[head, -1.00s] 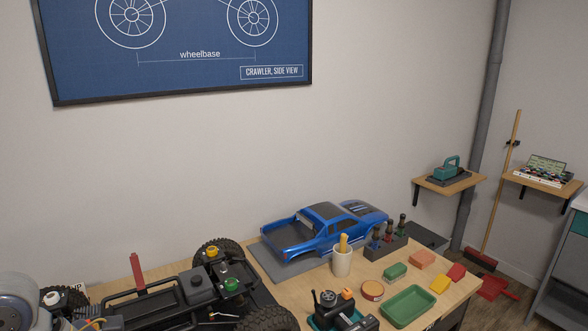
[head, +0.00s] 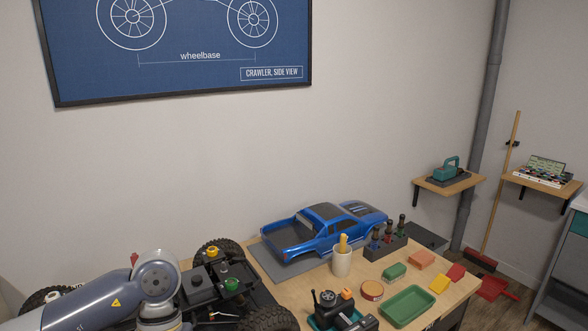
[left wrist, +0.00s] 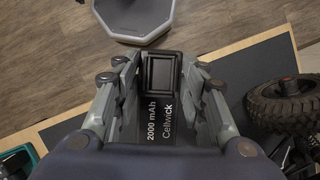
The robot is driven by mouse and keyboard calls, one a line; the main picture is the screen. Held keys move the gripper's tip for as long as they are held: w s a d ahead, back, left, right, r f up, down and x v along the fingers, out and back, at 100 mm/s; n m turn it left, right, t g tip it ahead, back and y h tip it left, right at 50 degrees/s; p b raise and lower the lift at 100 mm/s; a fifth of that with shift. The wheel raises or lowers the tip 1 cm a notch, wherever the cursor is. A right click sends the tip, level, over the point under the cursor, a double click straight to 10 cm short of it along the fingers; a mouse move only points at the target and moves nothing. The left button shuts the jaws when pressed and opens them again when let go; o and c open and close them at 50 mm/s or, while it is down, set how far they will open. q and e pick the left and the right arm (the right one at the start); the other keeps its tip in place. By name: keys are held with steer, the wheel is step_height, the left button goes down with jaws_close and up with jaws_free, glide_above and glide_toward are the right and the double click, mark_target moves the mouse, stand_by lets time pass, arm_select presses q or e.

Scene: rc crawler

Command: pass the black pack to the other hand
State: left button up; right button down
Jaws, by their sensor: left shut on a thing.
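The black pack (left wrist: 160,122) lies between the fingers of my left gripper (left wrist: 158,76) in the left wrist view. White lettering on it reads "2000 mAh Cellwick". The gripper is shut on the pack, with one finger along each side. In the head view my left arm comes in at the lower left, in front of the crawler chassis (head: 198,286). The left gripper and the pack do not show in the head view. My right gripper is in neither view.
The bench holds a blue truck body (head: 325,230), a cup (head: 341,263), a driver stand (head: 386,248), a green tray (head: 407,306) and a transmitter (head: 330,303). In the wrist view a tyre (left wrist: 280,105) is right of the gripper, and a dark mat (left wrist: 75,125) lies below.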

arm_select(q)
steer(key=shift+r+m, duration=0.1)
steer(key=shift+m, duration=0.5)
